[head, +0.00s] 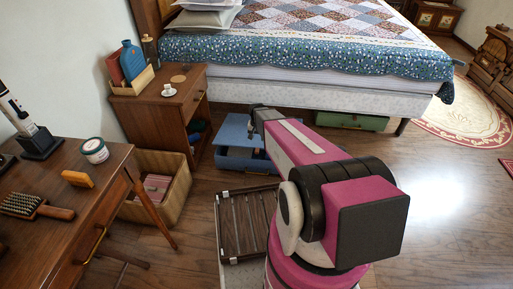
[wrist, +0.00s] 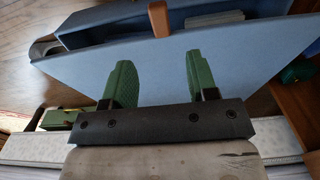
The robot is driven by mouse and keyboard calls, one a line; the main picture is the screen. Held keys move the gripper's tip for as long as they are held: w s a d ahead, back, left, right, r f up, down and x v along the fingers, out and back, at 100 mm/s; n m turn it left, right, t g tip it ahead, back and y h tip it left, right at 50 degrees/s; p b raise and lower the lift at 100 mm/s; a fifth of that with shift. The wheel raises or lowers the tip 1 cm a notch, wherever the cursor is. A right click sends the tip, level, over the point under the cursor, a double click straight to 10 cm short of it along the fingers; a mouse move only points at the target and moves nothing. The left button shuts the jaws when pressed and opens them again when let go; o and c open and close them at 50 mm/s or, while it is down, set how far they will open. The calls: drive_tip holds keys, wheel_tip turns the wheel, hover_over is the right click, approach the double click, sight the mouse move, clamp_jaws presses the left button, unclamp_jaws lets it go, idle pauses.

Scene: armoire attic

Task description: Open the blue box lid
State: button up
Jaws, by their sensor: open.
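Past that edge, part of the box inside and a pale object (wrist: 214,18) show. My gripper (wrist: 157,62) is open, its two green fingers apart over the lid panel with nothing between them. I cannot tell whether the fingers touch the lid. My arm hides the box's right part in the head view.
A nightstand (head: 165,108) stands left of the box, and the bed (head: 320,92) is behind it. A green box (head: 366,122) lies under the bed. A slatted dark rack (head: 243,225) and a wicker basket (head: 165,190) are nearer. The floor to the right is clear.

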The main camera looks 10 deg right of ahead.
sight(257, 149)
wheel_tip(257, 149, down, 10)
drive_tip(key=shift+r, duration=0.2)
drive_tip(key=shift+r, duration=0.1)
clamp_jaws()
